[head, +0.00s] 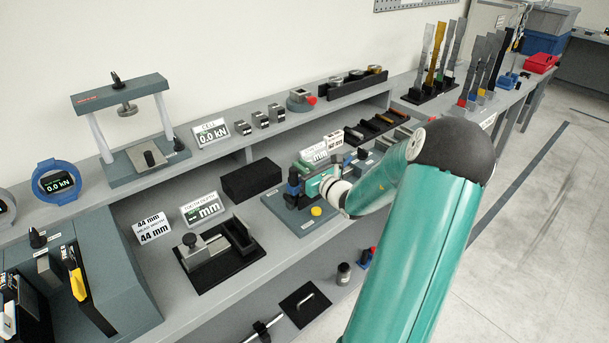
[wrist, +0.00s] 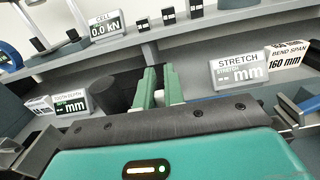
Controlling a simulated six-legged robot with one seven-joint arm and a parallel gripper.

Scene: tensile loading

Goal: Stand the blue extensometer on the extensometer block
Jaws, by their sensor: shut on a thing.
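My gripper (head: 320,184) is low over the grey-blue base plate (head: 284,208) by the STRETCH display. Its two green fingers also show in the wrist view (wrist: 160,88), close together, with a little pale grey between them. My gripper is shut on the blue extensometer, which its fingers and body mostly hide. A dark upright piece with a blue top (head: 293,179) shows just left of the fingertips in the head view; I cannot tell whether it is part of the extensometer or of the plate's fittings. Which part is the extensometer block, and whether anything touches it, is not clear.
A black block (head: 251,180) lies left of the plate. The STRETCH display (wrist: 238,70) stands behind and right of the fingers. A yellow knob (head: 316,211) is at the plate's front. The TOOTH DEPTH display (head: 202,208) and a black fixture (head: 240,238) are farther left.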

